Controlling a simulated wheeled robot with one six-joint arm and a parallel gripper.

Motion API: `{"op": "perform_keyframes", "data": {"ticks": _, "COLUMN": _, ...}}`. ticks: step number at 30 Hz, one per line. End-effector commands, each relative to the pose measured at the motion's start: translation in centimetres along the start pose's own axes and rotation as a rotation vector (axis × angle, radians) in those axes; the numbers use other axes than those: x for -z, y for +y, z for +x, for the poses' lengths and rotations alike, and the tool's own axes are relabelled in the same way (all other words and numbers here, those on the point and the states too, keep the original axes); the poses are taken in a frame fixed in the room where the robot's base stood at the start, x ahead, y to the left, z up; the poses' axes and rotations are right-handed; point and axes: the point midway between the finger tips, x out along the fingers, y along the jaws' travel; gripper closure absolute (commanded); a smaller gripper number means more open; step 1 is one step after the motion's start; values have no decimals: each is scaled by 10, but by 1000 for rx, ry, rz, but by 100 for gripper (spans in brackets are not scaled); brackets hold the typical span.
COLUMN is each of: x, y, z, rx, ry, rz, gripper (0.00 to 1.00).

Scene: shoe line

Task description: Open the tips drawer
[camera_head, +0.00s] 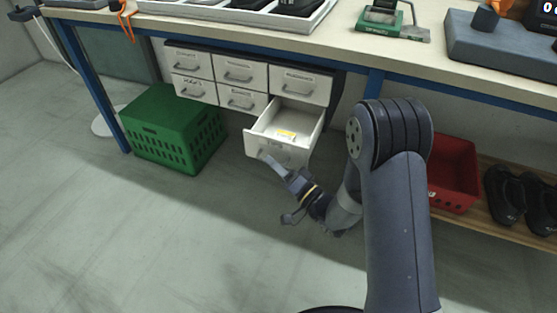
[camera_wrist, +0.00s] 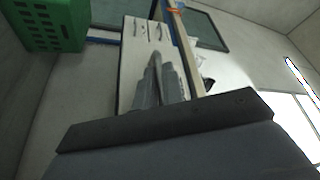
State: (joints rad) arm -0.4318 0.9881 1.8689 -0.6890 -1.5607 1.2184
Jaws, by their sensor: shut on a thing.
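The drawer unit under the bench has two rows of white drawers with labels and bar handles. Its lower right drawer (camera_head: 291,124) is pulled well out, and a small yellow and white item (camera_head: 286,135) lies inside it. The label on this drawer is too small to read. My gripper (camera_head: 268,160) is at the front of this open drawer and is shut on its handle, which the fingers mostly hide. In the wrist view my gripper's fingers (camera_wrist: 160,82) are close together against the white drawer front (camera_wrist: 130,62).
A green crate (camera_head: 172,130) stands on the floor left of the drawers. A red basket (camera_head: 455,173) and black shoes (camera_head: 505,195) are on a low shelf to the right. The blue bench leg (camera_head: 372,84) is close to my arm. The floor in front is clear.

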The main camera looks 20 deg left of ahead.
Motion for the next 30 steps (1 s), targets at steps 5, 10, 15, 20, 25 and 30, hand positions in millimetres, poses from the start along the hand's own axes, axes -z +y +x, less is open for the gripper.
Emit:
{"op": "perform_keyframes", "data": {"ticks": 5, "x": -3, "y": -2, "z": -2, "rx": -2, "ry": 0, "rz": 0, "gripper": 100}}
{"op": "perform_keyframes", "data": {"ticks": 10, "x": -3, "y": -2, "z": -2, "rx": -2, "ry": 0, "rz": 0, "gripper": 100}}
{"op": "perform_keyframes", "data": {"ticks": 15, "x": -3, "y": -2, "z": -2, "rx": -2, "ry": 0, "rz": 1, "gripper": 90}}
{"op": "perform_keyframes", "data": {"ticks": 20, "x": -3, "y": -2, "z": -2, "rx": -1, "ry": 0, "rz": 1, "gripper": 77}}
{"op": "perform_keyframes", "data": {"ticks": 25, "x": -3, "y": -2, "z": -2, "rx": -1, "ry": 0, "rz": 0, "gripper": 69}}
{"op": "perform_keyframes", "data": {"ticks": 30, "x": -3, "y": -2, "z": -2, "rx": -1, "ry": 0, "rz": 0, "gripper": 69}}
